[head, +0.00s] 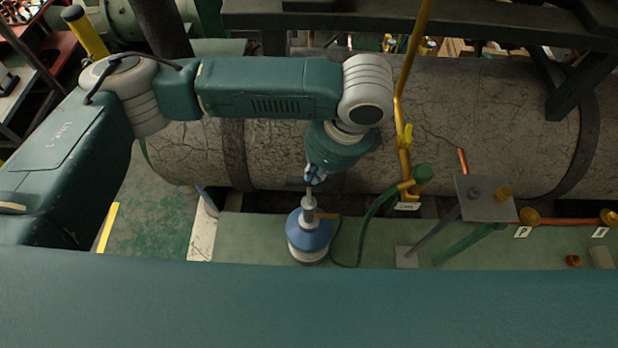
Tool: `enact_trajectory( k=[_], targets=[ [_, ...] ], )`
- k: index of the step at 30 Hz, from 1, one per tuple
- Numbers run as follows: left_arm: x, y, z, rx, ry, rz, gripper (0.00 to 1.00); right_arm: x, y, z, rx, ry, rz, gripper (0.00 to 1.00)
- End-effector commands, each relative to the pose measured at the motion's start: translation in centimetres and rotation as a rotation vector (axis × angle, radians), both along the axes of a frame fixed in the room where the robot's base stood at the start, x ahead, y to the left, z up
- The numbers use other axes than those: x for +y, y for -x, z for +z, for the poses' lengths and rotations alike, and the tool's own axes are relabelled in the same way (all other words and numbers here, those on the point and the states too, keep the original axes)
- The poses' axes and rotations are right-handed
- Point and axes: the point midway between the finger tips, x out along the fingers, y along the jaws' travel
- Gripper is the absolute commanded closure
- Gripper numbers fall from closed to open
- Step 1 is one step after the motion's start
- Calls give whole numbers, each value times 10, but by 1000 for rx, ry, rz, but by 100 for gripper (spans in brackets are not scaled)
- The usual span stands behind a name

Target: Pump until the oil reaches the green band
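A blue oil pump bottle (308,237) with a pale base stands upright on the green ledge. A grey rod (309,201) rises from its top to a short dark crossbar handle (296,183). My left gripper (316,178) points down right at this handle, above the bottle. Its fingers are small and partly hidden by my wrist, so I cannot tell whether they are closed on the handle. A dark green hose (365,222) loops from near the bottle up to a green-capped fitting (421,175). No green band or oil level can be made out. My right gripper is not in view.
A large cracked grey cylinder (470,120) lies behind the pump. A yellow pipe (402,100) with a valve comes down right of my wrist. A small grey plate (487,198) on a post and copper pipework (565,221) stand further right. The green ledge (380,252) is mostly clear beside the bottle.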

Motion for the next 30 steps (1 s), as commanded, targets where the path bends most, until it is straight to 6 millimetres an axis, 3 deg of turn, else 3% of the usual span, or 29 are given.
enact_trajectory(
  k=[5, 22, 30],
  targets=[
    [0, 0, -5, 1, 0, 0, 100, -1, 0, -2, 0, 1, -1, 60],
    [0, 1, -75, 4, 0, 2, 100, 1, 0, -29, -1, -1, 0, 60],
    [-4, 2, -68, 3, 1, 0, 100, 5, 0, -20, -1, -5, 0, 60]
  ],
)
